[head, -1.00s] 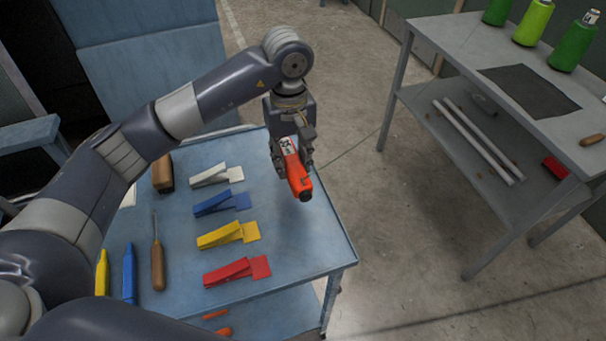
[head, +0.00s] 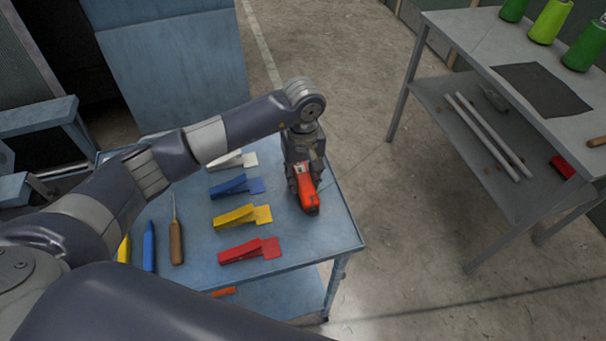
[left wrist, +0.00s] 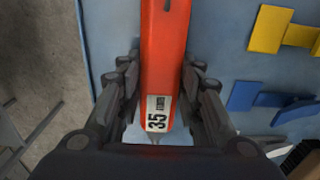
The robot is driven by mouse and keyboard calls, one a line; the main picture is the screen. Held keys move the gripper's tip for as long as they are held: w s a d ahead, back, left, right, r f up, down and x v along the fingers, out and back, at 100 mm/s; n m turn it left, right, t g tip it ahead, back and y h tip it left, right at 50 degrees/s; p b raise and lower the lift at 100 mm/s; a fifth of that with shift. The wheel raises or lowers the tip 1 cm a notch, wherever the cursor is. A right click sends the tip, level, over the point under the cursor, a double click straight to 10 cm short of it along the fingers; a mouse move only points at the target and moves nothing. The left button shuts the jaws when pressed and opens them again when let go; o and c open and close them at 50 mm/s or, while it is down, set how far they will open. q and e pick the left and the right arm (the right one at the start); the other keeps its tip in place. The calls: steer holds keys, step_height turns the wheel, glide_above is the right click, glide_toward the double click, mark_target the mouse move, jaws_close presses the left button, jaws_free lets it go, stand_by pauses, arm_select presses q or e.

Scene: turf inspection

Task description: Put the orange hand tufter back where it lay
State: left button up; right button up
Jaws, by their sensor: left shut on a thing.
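The orange hand tufter (head: 307,191) is in my left gripper (head: 302,180), at the right side of the blue cart top (head: 335,235) in the head view. In the left wrist view the tufter (left wrist: 164,60) lies between the two fingers of the gripper (left wrist: 160,95), with a white label reading 35 near its lower end. My left gripper is shut on it. The tufter is low over the cart top; I cannot tell whether it touches. My right gripper is not in view.
White, blue (head: 236,187), yellow (head: 243,216) and red (head: 249,251) clips lie in a column left of the tufter. A wooden-handled awl (head: 176,240) and a blue marker (head: 149,247) lie further left. A grey table (head: 470,45) with green cones stands right, across open floor.

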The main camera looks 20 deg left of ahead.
mark_target(303, 176)
arm_select(q)
steer(key=o, duration=1)
steer(key=shift+o, duration=1.3)
steer(key=shift+r, duration=0.15)
step_height(303, 176, up, 12)
steer(key=b, duration=0.3)
steer(key=shift+b, duration=0.35)
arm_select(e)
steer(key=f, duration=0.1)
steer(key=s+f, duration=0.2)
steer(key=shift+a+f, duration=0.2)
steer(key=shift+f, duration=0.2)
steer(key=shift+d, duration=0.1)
